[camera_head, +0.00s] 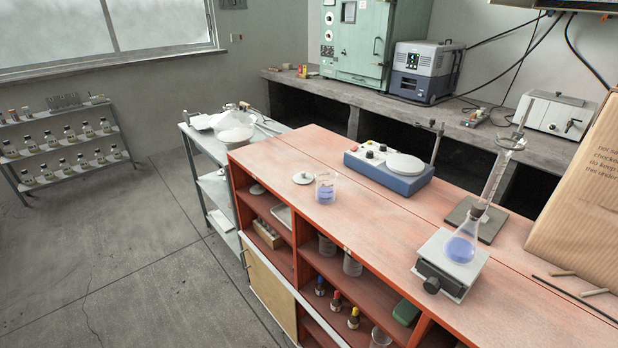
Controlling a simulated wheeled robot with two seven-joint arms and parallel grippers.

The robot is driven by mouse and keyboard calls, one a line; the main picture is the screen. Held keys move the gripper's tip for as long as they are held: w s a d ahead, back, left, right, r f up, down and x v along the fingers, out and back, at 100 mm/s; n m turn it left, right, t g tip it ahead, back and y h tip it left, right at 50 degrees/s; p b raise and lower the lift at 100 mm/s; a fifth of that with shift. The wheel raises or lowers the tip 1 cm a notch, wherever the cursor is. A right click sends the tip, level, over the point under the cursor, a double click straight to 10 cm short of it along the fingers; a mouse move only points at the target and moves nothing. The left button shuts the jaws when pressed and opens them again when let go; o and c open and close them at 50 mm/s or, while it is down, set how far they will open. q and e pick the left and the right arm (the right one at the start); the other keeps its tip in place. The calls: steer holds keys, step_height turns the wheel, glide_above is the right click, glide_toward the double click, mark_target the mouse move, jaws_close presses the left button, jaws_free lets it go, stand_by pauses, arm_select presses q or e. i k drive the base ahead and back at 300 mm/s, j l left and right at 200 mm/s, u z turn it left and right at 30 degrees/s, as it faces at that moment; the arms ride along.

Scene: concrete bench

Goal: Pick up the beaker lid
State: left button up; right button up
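The beaker lid (303,178) looks like a small, flat, pale disc with a little knob. It lies on the reddish bench top (270,157), just left of a glass beaker. The beaker (326,188) stands upright and holds blue-violet liquid; no lid covers it. The lid and beaker are close together, and I cannot tell whether they touch. Neither of my grippers shows in the head view.
A blue hotplate stirrer (390,173) stands behind and right of the beaker. Further right, a flask (462,243) of blue liquid sits on a lab jack (450,268) near a burette stand. A cardboard box (582,190) is at far right.

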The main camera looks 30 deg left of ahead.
mark_target(303, 178)
steer(key=i+j+z, duration=0.25)
steer(key=j, duration=1)
steer(key=j+z, duration=0.3)
steer(key=j, duration=0.9)
